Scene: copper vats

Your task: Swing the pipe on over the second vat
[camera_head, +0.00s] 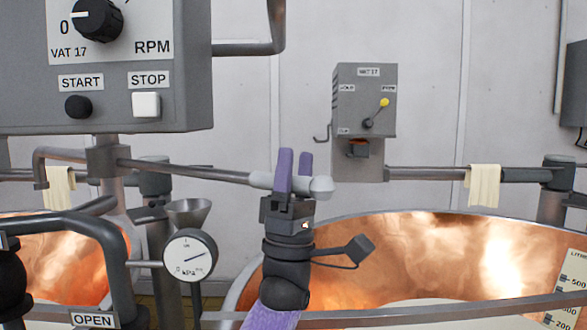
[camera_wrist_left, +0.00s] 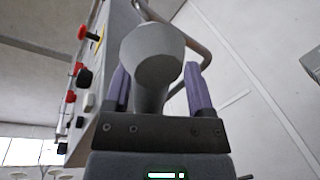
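The swing pipe (camera_head: 190,171) runs right from a post joint below the control box and ends in a pale grey sleeve and round knob (camera_head: 321,187). My left gripper (camera_head: 296,168) is at that end, its purple fingers open on either side of the sleeve. In the left wrist view the pipe's knob end (camera_wrist_left: 152,55) shows between the fingers (camera_wrist_left: 157,92), with a gap on the right side. One copper vat (camera_head: 400,255) fills the right; another copper vat (camera_head: 65,265) is at the left. The pipe end appears near the right vat's left side. My right gripper is not in view.
The VAT 17 control box (camera_head: 150,60) hangs at the upper left. A pressure gauge (camera_head: 190,255) and a funnel (camera_head: 190,209) stand left of my arm. A grey wall box (camera_head: 364,100) and a rail with a cloth (camera_head: 484,184) are behind the right vat.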

